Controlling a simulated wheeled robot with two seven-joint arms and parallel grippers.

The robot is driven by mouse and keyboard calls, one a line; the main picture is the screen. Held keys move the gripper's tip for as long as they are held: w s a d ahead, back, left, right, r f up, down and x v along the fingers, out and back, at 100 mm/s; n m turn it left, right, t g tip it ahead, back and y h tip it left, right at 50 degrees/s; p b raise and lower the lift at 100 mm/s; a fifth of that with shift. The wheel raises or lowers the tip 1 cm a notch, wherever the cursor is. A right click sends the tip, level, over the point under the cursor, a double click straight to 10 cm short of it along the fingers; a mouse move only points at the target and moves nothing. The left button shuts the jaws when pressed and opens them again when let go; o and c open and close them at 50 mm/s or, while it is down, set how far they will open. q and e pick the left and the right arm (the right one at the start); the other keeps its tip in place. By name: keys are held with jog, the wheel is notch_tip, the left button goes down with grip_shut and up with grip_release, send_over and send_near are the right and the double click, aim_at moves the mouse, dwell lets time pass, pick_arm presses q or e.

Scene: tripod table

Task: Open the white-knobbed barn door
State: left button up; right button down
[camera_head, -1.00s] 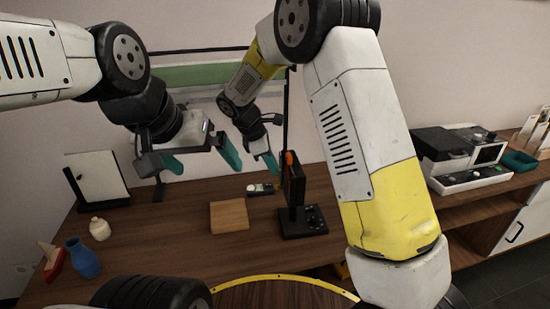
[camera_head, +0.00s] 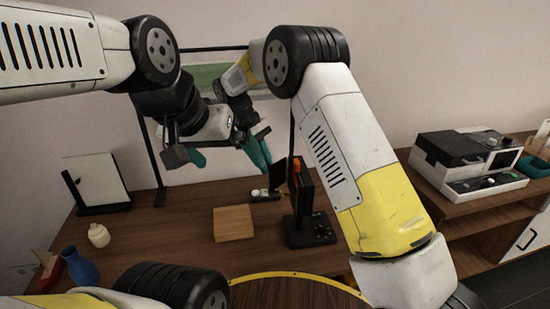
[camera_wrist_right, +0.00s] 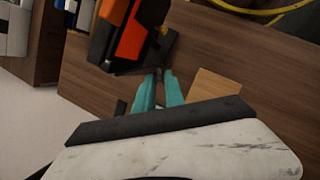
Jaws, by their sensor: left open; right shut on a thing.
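A black upright fixture (camera_head: 304,195) with an orange part and dark hinged panels stands on the table, right of centre. A dark barn door panel (camera_head: 281,177) sticks out to its left. In the right wrist view, the fixture's orange face (camera_wrist_right: 130,38) shows beside a black panel (camera_wrist_right: 104,36). My right gripper (camera_head: 265,165) is at that panel's left edge, its teal fingers closed together on it; the fingertips also show in the right wrist view (camera_wrist_right: 158,73). The gripped spot and any white knob are too small to make out. My left gripper (camera_head: 184,160) is open and empty, left of the right one.
A white panel in a black stand (camera_head: 97,180), a cream jar (camera_head: 98,235) and a blue vase (camera_head: 80,267) stand at left.

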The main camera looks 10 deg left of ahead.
jog(key=shift+w+a+m+g+y, duration=0.2)
jog(key=shift+w+m+g, duration=0.15)
jog(key=shift+w+m, duration=0.45)
jog(key=shift+w+a+m+g+y, duration=0.2)
jog(key=shift+w+m+g, duration=0.15)
jog(key=shift+m, duration=0.75)
jog(key=c, duration=1.4)
grip_release()
jog(key=v, duration=0.7)
jog(key=shift+r, duration=0.35)
jog(key=shift+w+a, duration=0.1)
